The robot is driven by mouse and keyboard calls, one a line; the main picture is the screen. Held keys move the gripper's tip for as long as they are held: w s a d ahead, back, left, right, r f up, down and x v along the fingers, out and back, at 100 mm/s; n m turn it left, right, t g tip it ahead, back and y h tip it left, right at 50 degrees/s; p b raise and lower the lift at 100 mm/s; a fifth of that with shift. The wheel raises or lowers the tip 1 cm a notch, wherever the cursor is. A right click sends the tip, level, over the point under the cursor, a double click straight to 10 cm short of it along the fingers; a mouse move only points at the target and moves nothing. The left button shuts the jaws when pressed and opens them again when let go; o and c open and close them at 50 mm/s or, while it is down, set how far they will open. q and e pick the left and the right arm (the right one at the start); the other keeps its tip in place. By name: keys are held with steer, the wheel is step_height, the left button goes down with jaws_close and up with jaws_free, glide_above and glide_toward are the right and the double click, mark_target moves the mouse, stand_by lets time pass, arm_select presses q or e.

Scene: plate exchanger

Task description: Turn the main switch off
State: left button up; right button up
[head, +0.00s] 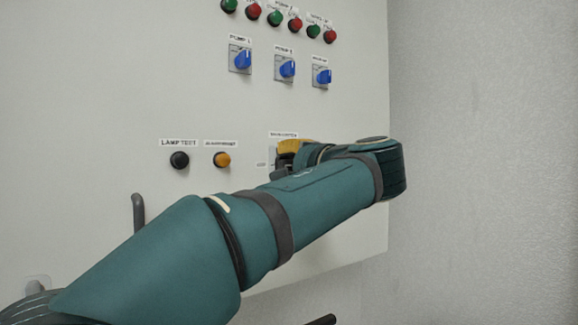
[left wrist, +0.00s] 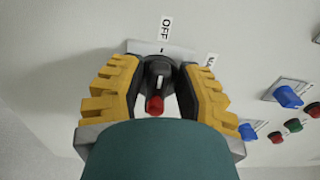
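The main switch (left wrist: 158,75) is a black rotary knob with a white line and a red end, on a pale plate of the panel. In the left wrist view the white line lies roughly in line with the OFF label (left wrist: 166,28), and the red end is on the side away from it. My left gripper (left wrist: 160,88) has its yellow fingers apart on both sides of the knob, with narrow gaps showing. In the head view my left gripper (head: 290,150) is at the switch and mostly hides it. My right gripper is in neither view.
Left of the switch are the black lamp test button (head: 180,160) and an amber button (head: 222,160). Above are blue pump switches (head: 287,69) and rows of red and green buttons. A grey handle (head: 139,212) stands at lower left. Right of the panel is bare wall.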

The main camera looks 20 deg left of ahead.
arm_select(q)
steer(key=shift+o, duration=0.7)
steer(key=v, duration=1.2)
